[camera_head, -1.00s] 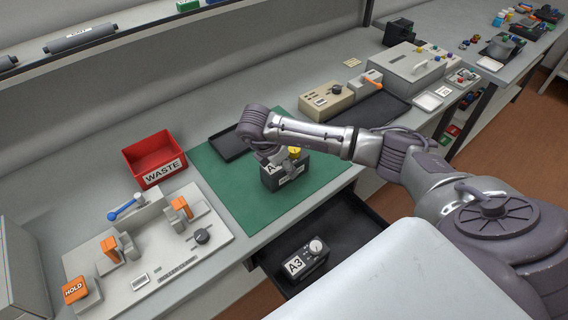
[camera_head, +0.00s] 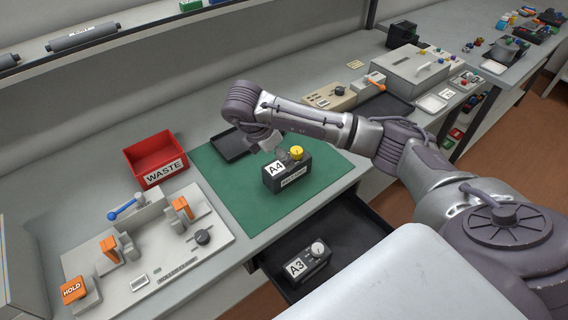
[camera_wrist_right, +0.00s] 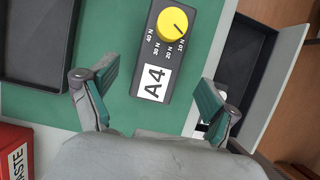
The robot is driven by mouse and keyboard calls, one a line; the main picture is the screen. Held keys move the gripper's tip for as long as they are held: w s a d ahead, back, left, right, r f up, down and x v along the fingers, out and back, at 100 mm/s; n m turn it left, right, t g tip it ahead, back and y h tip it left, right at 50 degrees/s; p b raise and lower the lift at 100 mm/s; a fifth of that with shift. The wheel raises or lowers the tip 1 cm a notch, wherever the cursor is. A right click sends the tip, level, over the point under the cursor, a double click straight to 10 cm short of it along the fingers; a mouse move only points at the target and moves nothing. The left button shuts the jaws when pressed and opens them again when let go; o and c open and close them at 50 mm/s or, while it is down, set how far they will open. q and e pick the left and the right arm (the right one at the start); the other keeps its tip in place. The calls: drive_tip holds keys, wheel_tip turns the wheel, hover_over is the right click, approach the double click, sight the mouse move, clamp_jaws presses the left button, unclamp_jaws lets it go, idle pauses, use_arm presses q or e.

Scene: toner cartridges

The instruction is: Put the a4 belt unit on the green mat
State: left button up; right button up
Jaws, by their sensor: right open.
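The A4 belt unit (camera_head: 288,174), a dark box with a white A4 label and a yellow knob, stands on the green mat (camera_head: 233,199). In the right wrist view the A4 unit (camera_wrist_right: 166,62) lies ahead of my right gripper (camera_wrist_right: 153,98), with the green mat (camera_wrist_right: 112,25) around it. The right gripper is open, its two fingers apart and nothing between the tips. In the head view the right gripper (camera_head: 280,153) is just above and behind the unit, partly hidden by it and the wrist. My left gripper is not in view.
An open drawer (camera_head: 345,232) below the bench edge holds the A3 unit (camera_head: 306,264). A red WASTE bin (camera_head: 155,158) and a grey fixture (camera_head: 205,255) stand left of the mat. A black tray (camera_head: 228,146) lies at the mat's back edge.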

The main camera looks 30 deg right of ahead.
drive_tip(key=p+v, duration=0.1)
drive_tip(key=v, duration=0.4)
drive_tip(key=shift+f, duration=0.15)
idle(0.3)
